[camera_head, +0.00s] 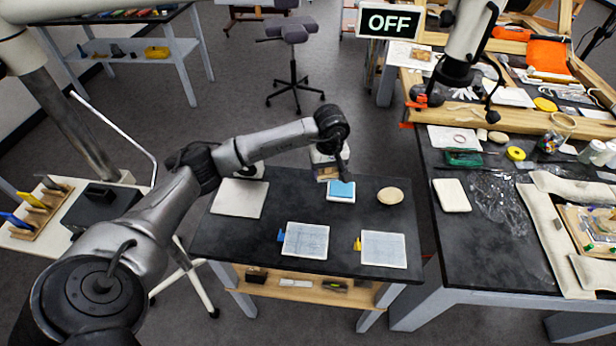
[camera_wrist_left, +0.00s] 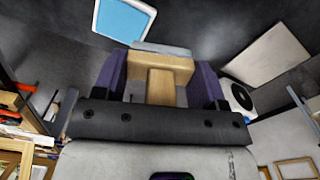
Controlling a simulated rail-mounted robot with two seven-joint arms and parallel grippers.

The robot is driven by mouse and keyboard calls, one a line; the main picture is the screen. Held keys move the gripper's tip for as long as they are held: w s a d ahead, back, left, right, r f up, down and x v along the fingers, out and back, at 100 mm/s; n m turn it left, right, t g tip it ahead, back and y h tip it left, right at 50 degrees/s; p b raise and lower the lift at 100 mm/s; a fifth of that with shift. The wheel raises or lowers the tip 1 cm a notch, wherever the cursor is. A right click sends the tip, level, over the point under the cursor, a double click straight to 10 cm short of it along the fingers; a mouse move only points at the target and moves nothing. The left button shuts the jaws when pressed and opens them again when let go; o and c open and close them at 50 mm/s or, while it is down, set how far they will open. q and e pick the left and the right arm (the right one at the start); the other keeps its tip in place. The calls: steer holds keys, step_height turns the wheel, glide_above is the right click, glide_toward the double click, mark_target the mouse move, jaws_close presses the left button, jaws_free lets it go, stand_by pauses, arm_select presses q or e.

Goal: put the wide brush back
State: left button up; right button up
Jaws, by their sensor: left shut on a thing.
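My left gripper (camera_head: 331,160) is above the far part of the dark table. It also shows in the left wrist view (camera_wrist_left: 162,80), where its two fingers are shut on the wooden handle of the wide brush (camera_wrist_left: 167,85). In the head view the brush (camera_head: 327,173) is small and partly hidden by the gripper. It is just behind the white tray with a blue pad (camera_head: 341,189); I cannot tell whether they touch. A wooden rack (camera_head: 42,214) with several colored handles stands on the white side table at the left.
The dark table (camera_head: 210,235) carries a pale board (camera_head: 240,198), an oval pad (camera_head: 390,195) and two white sheets (camera_head: 305,240) with blue and yellow tags. A black box (camera_head: 100,205) stands beside the rack. A crowded workbench (camera_head: 495,265) is at right.

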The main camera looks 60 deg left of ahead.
arm_select(q)
steer(key=shift+s+d+f+n, duration=0.1)
steer(key=shift+s+f+n, duration=0.05)
steer(key=shift+n, duration=0.15)
glide_above(296, 186)
step_height(296, 186, down, 7)
steer(key=shift+f, duration=0.1)
steer(key=shift+f+b, duration=0.3)
steer(key=shift+f, duration=1.7)
steer(key=shift+f, duration=0.2)
steer(key=o, duration=0.9)
steer(key=shift+r, duration=0.1)
steer(key=shift+c, duration=0.2)
